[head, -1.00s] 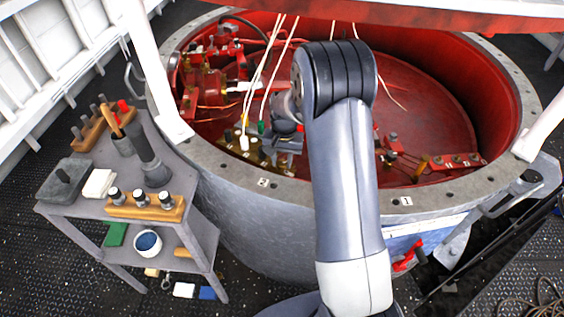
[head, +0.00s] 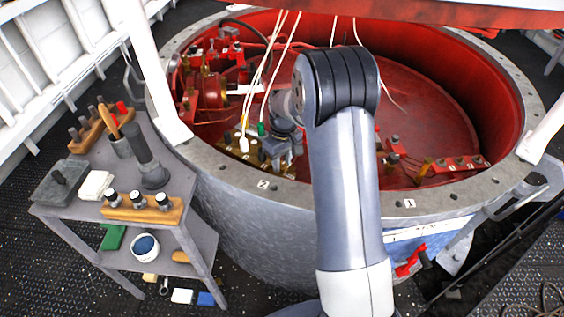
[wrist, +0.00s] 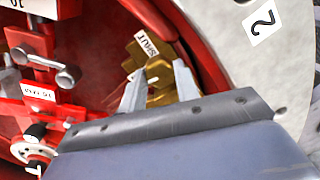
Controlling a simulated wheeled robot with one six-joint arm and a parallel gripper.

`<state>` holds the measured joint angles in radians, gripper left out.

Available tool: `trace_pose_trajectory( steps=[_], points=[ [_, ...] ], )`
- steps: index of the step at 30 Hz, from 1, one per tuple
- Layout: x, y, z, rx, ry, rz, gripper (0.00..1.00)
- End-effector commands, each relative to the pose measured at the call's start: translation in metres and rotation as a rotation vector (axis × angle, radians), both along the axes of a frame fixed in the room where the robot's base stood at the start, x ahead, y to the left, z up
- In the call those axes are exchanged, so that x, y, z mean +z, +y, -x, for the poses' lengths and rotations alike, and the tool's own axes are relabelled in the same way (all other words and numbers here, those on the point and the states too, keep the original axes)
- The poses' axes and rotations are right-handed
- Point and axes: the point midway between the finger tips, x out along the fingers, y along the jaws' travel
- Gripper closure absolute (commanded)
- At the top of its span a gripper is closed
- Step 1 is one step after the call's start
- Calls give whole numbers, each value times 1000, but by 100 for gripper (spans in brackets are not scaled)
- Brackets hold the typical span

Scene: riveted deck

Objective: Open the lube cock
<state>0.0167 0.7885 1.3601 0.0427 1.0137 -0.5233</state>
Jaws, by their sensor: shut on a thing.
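In the wrist view a brass fitting (wrist: 160,90), which looks like the lube cock, sits by the red inner wall of the drum, with a white tag reading SHUT (wrist: 147,43) beside its top. My gripper (wrist: 158,70) has one finger on each side of the brass and is shut on it. The grip hides part of the fitting, so I cannot tell how far its handle is turned. In the head view my gripper (head: 285,150) reaches down inside the near rim, beside a row of brass fittings with coloured caps (head: 248,146). My arm hides the area to the right.
The grey drum rim (head: 230,170) runs close below my gripper, with a number 2 label (wrist: 263,20). Red machinery (head: 208,88) fills the drum's left side. A tool cart (head: 180,205) stands left.

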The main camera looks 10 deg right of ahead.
Motion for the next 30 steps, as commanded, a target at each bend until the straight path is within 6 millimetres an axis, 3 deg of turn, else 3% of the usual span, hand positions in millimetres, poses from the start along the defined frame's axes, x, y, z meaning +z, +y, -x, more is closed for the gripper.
trace_pose_trajectory(
  steps=[9, 24, 25, 30],
  points=[
    [1, 0, -1, 107, -3, 0, 92],
    [1, 0, -1, 126, -2, 0, 92],
    [1, 0, -1, 126, -2, 0, 69],
    [1, 0, 0, 125, -1, 0, 55]
  ],
)
